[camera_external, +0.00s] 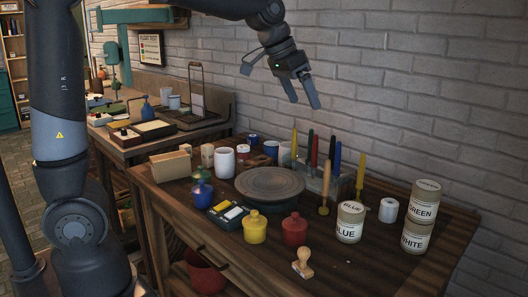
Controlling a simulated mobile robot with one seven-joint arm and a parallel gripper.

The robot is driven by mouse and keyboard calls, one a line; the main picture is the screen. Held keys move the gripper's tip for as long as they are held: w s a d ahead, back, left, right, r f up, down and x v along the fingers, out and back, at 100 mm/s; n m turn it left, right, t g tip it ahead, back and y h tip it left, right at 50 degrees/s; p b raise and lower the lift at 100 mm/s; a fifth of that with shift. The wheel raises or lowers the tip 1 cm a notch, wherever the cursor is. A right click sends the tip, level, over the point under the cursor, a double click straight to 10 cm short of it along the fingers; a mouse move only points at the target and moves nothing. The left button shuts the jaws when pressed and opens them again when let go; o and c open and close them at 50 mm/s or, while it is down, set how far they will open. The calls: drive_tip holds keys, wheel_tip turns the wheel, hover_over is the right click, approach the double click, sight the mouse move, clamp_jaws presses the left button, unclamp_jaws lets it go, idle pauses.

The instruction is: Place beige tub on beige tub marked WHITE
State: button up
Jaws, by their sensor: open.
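A beige tub marked GREEN (423,200) sits on top of the beige tub marked WHITE (413,239) at the right end of the workbench. A beige tub marked BLUE (350,222) stands apart on the bench to their left. All three look upright. My gripper (302,103) is open and empty, high above the back of the bench and up to the left of the tubs. Its fingers point down and touch nothing.
A small white roll-like item (388,210) stands between the BLUE tub and the stack. A yellow pot (255,229), red pot (294,230) and stamp (302,264) are in front. The right front bench top is clear.

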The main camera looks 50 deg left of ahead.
drive_tip(key=s+a+f+n+y, duration=0.1)
drive_tip(key=s+a, duration=0.3)
drive_tip(key=s, duration=0.4)
drive_tip(key=s+a+f+n+t+y, duration=0.1)
drive_tip(key=s+a+f, duration=0.1)
drive_tip(key=s+a, duration=0.3)
drive_tip(key=s+a+f+n, duration=0.2)
drive_tip(key=s+a, duration=0.2)
drive_tip(key=s, duration=0.8)
drive_tip(key=shift+s+a+f+y, duration=0.15)
drive_tip(key=shift+s+a+y, duration=0.2)
drive_tip(key=shift+s+y, duration=0.05)
